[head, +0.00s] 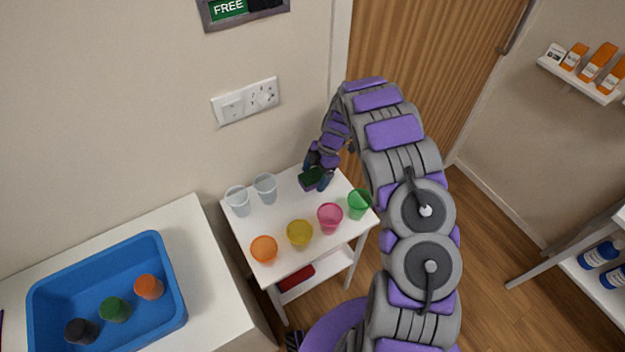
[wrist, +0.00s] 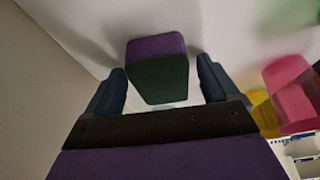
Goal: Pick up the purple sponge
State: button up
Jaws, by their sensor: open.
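The sponge, purple with a dark green side, shows in the wrist view (wrist: 156,48) on a white surface. It lies between the two blue fingers of my gripper (wrist: 161,68), with a visible gap on each side. My gripper is open. In the head view my gripper (head: 319,172) is low over the back right of the small white table (head: 277,226). The sponge (head: 310,181) shows there as a small dark green block, partly hidden by the fingers. I cannot tell whether the fingertips touch the tabletop.
Clear cups (head: 238,201) stand at the table's back left. Orange (head: 264,250), yellow (head: 300,235), pink (head: 330,218) and green (head: 359,204) cups line its front. A blue tray (head: 172,270) with several coloured items sits on a counter at left. The wall is close behind.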

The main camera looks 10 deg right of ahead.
aim_at(315, 174)
jog(key=shift+c, duration=0.3)
jog(key=c, duration=1.1)
notch_tip(315, 174, up, 10)
jog(key=shift+r+p, duration=0.1)
jog(key=shift+p, duration=1.05)
jog(key=o, duration=0.5)
jog(key=c, duration=0.3)
